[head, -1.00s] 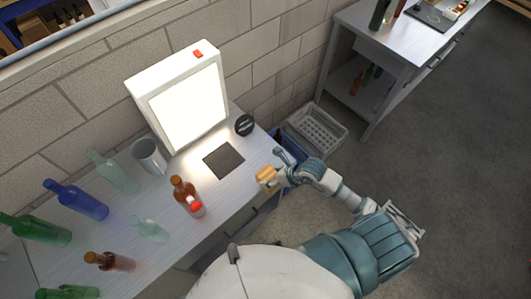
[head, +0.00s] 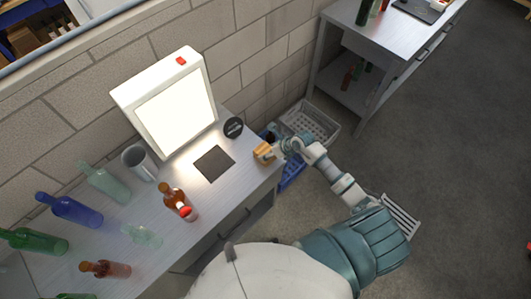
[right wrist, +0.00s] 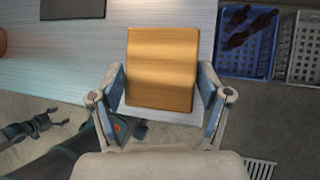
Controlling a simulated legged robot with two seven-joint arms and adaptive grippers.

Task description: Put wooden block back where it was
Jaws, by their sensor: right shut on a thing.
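The wooden block (head: 264,153) is light orange-brown and shows at the right edge of the workbench in the head view. My right gripper (head: 275,151) is shut on it. In the right wrist view the block (right wrist: 162,68) fills the space between the two fingers of the gripper (right wrist: 162,100), with the bench top behind it. I cannot tell whether the block touches the bench. A dark square mat (head: 214,164) lies bare on the bench, left of the block.
A lit panel (head: 175,112), a black round disc (head: 233,127) and a grey mug (head: 139,162) stand at the bench's back. Several bottles, including an amber one (head: 174,199), occupy its left part. A blue crate (head: 292,172) and a grey crate (head: 310,124) are on the floor beyond the right edge.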

